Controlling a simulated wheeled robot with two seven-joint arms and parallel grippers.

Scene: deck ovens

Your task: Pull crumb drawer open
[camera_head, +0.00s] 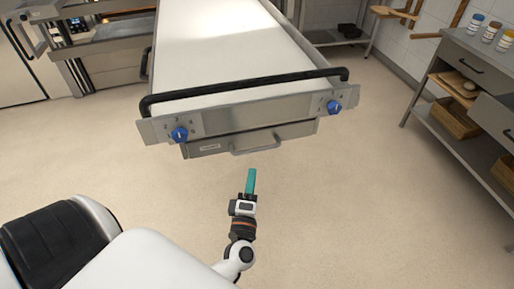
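The crumb drawer (215,146) is a shallow metal front with a small label at its left, below the control panel of a long machine with a pale top. Its bar handle (258,145) sticks out at the middle of the front. The drawer looks shut.
A black rail (245,84) runs along the machine's front above two blue knobs (180,134) on the panel (250,117). A metal workbench (480,65) with bottles and wooden boxes stands at the right. Ovens stand at the back left. The floor around the gripper is clear.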

